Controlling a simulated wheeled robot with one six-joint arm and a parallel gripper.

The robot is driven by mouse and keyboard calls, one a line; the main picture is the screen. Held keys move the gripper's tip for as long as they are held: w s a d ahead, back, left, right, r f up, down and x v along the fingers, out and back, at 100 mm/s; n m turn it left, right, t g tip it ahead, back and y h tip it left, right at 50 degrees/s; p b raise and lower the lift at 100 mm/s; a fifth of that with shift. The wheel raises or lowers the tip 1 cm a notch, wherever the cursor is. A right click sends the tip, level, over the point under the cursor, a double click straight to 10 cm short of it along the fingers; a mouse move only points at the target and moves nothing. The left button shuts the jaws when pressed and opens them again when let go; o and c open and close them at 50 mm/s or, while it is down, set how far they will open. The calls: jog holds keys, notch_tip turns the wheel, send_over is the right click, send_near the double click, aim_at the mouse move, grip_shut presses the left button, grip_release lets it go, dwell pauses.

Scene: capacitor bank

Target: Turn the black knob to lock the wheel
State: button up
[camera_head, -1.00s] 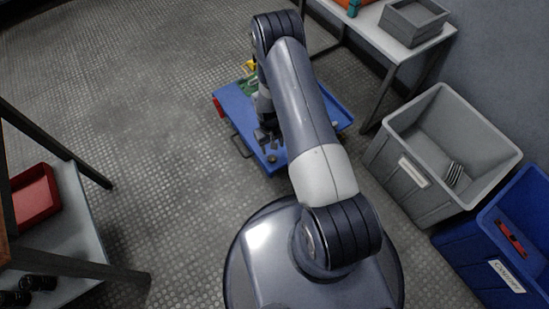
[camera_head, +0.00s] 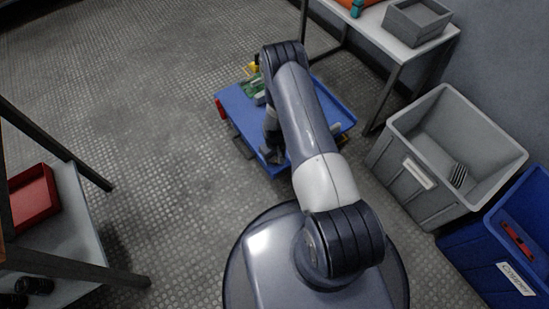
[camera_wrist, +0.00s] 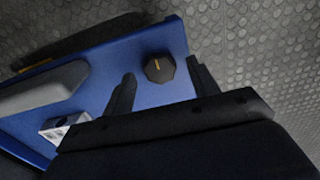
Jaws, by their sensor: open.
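The black knob (camera_wrist: 160,69) is a faceted dial with a yellow mark. It sits near the edge of a blue cart (camera_wrist: 100,75) in the wrist view. My gripper (camera_wrist: 161,72) is open and empty, with one dark finger to each side of the knob. The knob appears between the fingertips; I cannot tell whether they touch it or how far above it they are. In the head view, my gripper (camera_head: 273,153) is over the front part of the blue cart (camera_head: 238,108) and hides the knob. No wheel can be made out.
Green and yellow parts (camera_head: 254,86) lie at the cart's far end. A grey bin (camera_head: 405,172) and a blue bin (camera_head: 480,246) stand at the right. A table (camera_head: 395,42) is behind, a shelf (camera_head: 75,215) at the left. The floor left of the cart is open.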

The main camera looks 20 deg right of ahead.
jog(key=shift+f, duration=0.3)
jog(key=shift+c, duration=0.6)
jog(key=c, duration=0.9)
jog(key=shift+o, duration=0.2)
